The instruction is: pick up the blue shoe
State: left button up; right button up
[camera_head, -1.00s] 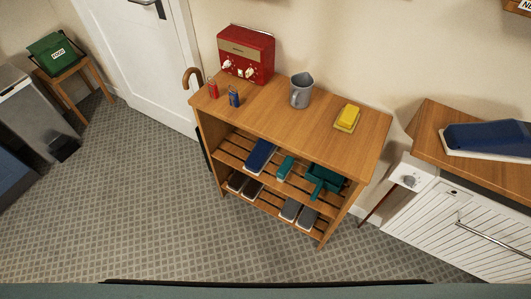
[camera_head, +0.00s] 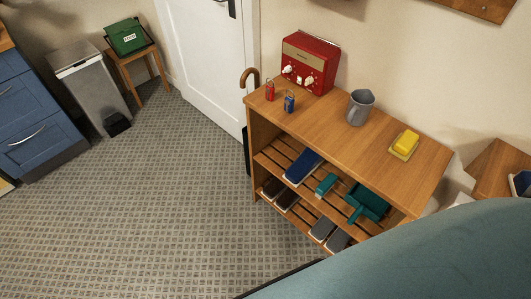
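A long dark blue thing with a pale edge (camera_head: 304,166) lies on the upper slatted shelf of the wooden rack (camera_head: 350,137), at its left end; it looks like the blue shoe. Another dark blue thing with a pale base (camera_head: 521,183) is cut off at the right edge, on a wooden top; I cannot tell what it is. Neither of my grippers is in view.
The upper shelf also holds a teal brush (camera_head: 326,184) and teal dustpan (camera_head: 367,202). Brown shoes (camera_head: 272,188) and grey shoes (camera_head: 322,229) sit below. A red radio (camera_head: 311,63), grey jug (camera_head: 360,107) and yellow butter (camera_head: 406,142) stand on top. Carpet at left is clear.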

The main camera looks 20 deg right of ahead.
aim_at(309, 160)
jog(key=u, duration=0.15)
jog(key=i, duration=2.5)
jog(key=z, duration=3.1)
